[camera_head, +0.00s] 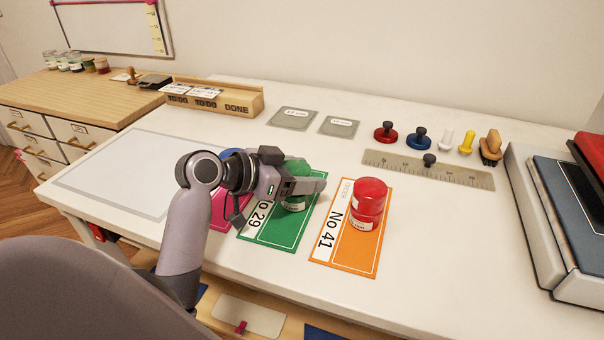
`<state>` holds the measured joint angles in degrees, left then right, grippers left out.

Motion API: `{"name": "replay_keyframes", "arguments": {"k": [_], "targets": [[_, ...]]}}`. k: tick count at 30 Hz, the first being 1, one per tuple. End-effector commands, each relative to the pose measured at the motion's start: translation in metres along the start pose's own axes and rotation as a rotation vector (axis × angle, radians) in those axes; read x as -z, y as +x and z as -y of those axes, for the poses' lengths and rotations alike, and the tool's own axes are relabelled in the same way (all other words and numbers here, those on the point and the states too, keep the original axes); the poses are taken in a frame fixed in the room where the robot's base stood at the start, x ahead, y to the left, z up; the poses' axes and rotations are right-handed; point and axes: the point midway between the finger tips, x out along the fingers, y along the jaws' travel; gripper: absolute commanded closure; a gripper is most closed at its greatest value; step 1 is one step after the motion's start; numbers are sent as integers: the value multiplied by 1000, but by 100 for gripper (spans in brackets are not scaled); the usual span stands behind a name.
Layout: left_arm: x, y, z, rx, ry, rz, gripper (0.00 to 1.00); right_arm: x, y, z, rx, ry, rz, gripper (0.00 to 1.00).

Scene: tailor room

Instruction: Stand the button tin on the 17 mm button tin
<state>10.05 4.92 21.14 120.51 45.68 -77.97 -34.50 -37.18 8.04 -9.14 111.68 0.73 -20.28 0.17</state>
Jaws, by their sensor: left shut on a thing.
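A green button tin (295,205) stands on the green No 29 card (265,237). My left gripper (312,187) reaches across it from the left and is shut on green tin. Green shows above and below the fingers, and I cannot tell whether this is one tin or two stacked. Red button tins (370,192) stand upright on the orange No 41 card (345,257), seemingly one on another, to the right of my left gripper. The small labels are too small to read, so I cannot tell which tin is the 17 mm one. My right gripper is not in view.
A pink card (222,212) and a blue thing (230,154) are partly hidden behind my left arm. Grey pads (292,118), stamps (386,132) and a ruler (430,168) lie behind. A tray (535,232) bounds the right. The table's front right is clear.

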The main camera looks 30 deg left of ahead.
Motion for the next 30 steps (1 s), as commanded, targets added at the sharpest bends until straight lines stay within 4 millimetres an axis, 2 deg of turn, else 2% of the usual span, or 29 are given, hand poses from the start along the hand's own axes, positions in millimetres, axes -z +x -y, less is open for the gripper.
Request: {"name": "replay_keyframes", "arguments": {"k": [7,8,9,10,21,26,30], "targets": [[-3,1,0,0,1,0,70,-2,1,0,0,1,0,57],[-2,1,0,-1,0,0,30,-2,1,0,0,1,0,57],[-2,1,0,-1,0,0,17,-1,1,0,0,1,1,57],[-2,1,0,-1,0,0,11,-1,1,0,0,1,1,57],[2,-2,0,1,-1,-1,11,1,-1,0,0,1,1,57],[0,-25,1,4,3,2,11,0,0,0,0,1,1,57],[0,-57,1,4,3,3,11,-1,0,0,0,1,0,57]]}}
